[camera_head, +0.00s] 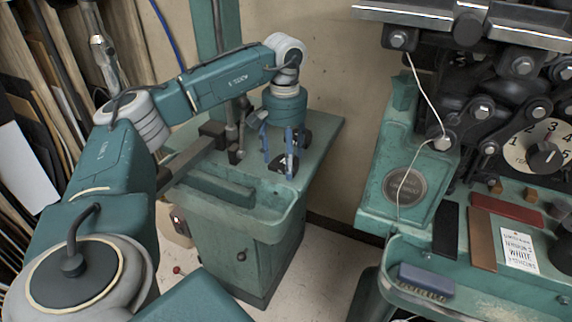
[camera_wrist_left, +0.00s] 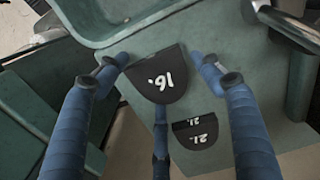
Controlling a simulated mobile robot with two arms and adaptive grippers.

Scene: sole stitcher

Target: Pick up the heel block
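My left gripper (camera_head: 281,158) points down over the green bench at the back, its blue fingers spread. In the left wrist view the left gripper (camera_wrist_left: 158,64) has one finger on each side of a black rounded block marked "16." (camera_wrist_left: 158,84), with gaps on both sides. A third finger is below that block in the picture. A second black piece marked "21." (camera_wrist_left: 198,132) lies beside it, toward the right finger. In the head view a dark block (camera_head: 283,167) shows partly between the fingers. My right gripper is out of view.
The green bench (camera_head: 320,152) has a raised-rim tray (camera_head: 222,190) at its front and a metal post and fittings behind the gripper. The stitching machine (camera_head: 402,185) stands right, with a brush (camera_head: 423,280) and coloured strips on its shelf. Boards lean at left.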

